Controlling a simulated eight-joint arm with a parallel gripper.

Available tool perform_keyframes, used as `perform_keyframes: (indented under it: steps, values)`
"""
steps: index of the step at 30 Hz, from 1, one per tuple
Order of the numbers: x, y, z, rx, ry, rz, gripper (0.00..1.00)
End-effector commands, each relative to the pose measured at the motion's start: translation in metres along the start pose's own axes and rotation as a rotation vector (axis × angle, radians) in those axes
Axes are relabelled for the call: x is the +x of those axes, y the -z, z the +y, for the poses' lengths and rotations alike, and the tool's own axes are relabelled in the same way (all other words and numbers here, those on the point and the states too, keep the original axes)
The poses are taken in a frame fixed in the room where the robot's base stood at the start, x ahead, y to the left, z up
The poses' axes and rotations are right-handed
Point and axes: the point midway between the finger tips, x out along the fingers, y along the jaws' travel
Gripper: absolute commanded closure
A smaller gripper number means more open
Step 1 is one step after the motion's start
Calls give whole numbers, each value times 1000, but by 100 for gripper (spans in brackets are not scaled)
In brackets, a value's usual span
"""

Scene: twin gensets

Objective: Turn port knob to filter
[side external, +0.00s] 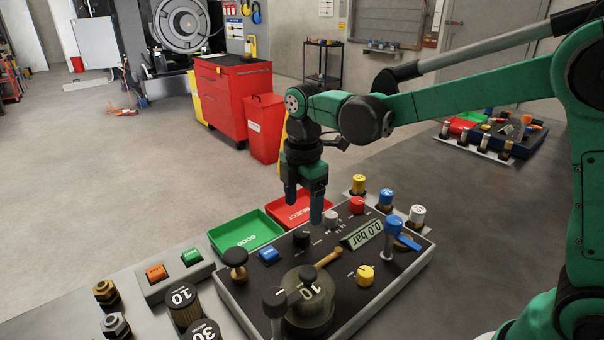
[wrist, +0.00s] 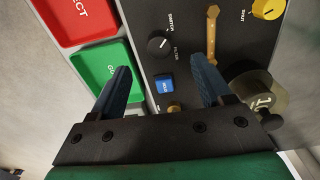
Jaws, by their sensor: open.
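A small black knob (wrist: 158,43) with a white mark sits on the dark panel. The word FILTER is printed beside it, with another label I cannot read clearly. It appears to be the black knob (side external: 302,239) in the side view. Its exact setting is too small to tell. My gripper (side external: 303,208) points down above the panel's far edge, its fingers apart and empty. In the wrist view my gripper (wrist: 160,65) has its two blue fingers wide apart, with the knob ahead between their tips. The gripper appears above the knob, not touching it.
A blue button (wrist: 164,87), a brass lever (wrist: 211,35) and a cylinder marked 10 (side external: 308,298) are close by. Green (side external: 246,231) and red (side external: 300,206) trays lie behind the panel. A blue-handled valve (side external: 393,228) and a yellow knob (side external: 365,275) stand to the right.

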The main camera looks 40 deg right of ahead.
Motion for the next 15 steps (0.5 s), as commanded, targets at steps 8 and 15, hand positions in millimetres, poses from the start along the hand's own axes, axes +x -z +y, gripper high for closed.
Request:
perform_keyframes:
  steps: [8,15]
  values:
    - [27,1,2,-34,12,-2,28]
    - [54,1,2,-32,11,-1,28]
